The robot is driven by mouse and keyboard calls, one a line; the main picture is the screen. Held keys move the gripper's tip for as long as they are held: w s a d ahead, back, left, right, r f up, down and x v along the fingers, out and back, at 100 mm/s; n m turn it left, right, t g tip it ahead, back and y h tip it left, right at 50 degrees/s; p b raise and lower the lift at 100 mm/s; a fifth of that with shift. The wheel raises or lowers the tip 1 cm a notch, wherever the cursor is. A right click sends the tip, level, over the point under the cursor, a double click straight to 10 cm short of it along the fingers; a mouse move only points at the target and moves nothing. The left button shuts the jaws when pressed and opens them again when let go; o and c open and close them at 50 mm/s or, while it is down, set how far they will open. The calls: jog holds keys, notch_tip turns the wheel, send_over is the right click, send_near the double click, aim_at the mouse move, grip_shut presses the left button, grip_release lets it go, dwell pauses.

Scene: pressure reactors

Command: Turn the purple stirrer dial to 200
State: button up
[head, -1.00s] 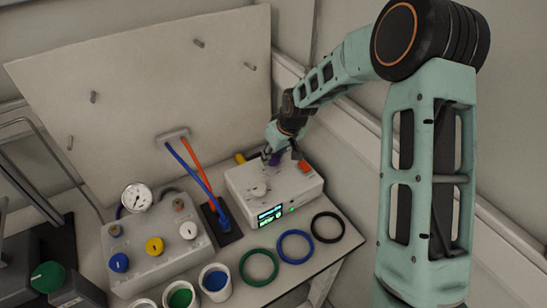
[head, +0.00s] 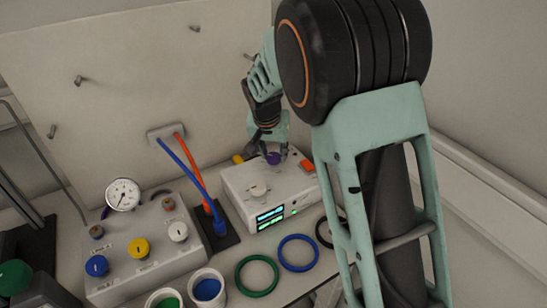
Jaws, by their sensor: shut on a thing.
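The purple stirrer dial (head: 273,158) sits on top of the white control box (head: 238,195), toward its back. My gripper (head: 274,150) reaches down from above with its fingers around the dial and is shut on it. The fingers hide part of the dial. The box's front has two lit displays (head: 270,216), too small to read. A white dial (head: 258,190) and an orange-red switch (head: 307,166) are also on the box.
Left of the box stands a grey panel (head: 150,283) with blue, yellow and white knobs and a gauge (head: 123,194). Blue and orange hoses (head: 190,175) rise between them. Green (head: 257,276) and blue (head: 298,253) rings lie in front. My arm covers the right side.

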jog(key=shift+m, duration=0.6)
jog(key=o, duration=1.2)
jog(key=shift+c, duration=0.2)
jog(key=v, duration=1.2)
jog(key=shift+a, duration=0.3)
jog(key=shift+w, duration=0.15)
